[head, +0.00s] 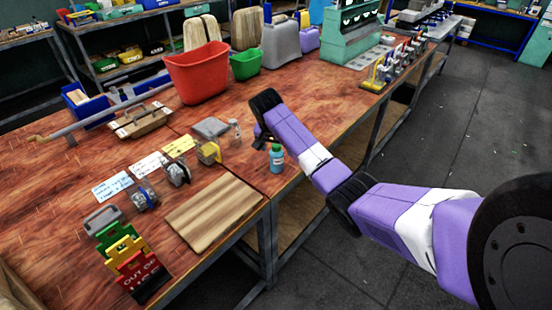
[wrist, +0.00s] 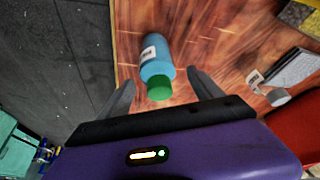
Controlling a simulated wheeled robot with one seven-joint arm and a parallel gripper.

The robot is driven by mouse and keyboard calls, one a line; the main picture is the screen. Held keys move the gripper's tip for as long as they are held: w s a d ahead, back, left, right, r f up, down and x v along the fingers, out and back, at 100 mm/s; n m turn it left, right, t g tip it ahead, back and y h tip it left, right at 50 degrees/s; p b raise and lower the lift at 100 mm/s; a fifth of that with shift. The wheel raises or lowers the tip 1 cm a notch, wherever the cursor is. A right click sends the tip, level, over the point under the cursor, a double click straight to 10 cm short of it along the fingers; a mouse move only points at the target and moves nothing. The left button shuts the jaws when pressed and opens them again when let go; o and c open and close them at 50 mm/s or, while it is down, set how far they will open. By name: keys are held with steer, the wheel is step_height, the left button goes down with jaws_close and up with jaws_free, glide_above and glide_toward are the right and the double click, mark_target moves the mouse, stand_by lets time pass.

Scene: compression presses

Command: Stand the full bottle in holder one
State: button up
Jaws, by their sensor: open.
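A blue bottle with a green cap (head: 276,158) stands upright near the table's front edge. In the wrist view the blue bottle (wrist: 155,58) lies ahead, its cap between the open fingertips. My gripper (head: 262,140) is open and empty above and beside it; no grip shows. A clear, empty-looking bottle (head: 235,132) stands farther left and also shows in the wrist view (wrist: 268,88). Three small clamp-like fixtures stand left of the bottles: a blue-marked one (head: 144,198), a dark one (head: 178,174) and a yellow one (head: 208,153). Which is holder one is unreadable.
Label cards (head: 113,186) lie behind the fixtures. A wooden board (head: 213,212) lies in front, with coloured signs (head: 128,258) to its left. A grey pad (head: 211,127), a red bin (head: 197,73) and a green bin (head: 245,64) are behind.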

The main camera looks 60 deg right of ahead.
steer(key=shift+x, duration=1.5)
jaws_close()
steer(key=shift+r, duration=0.1)
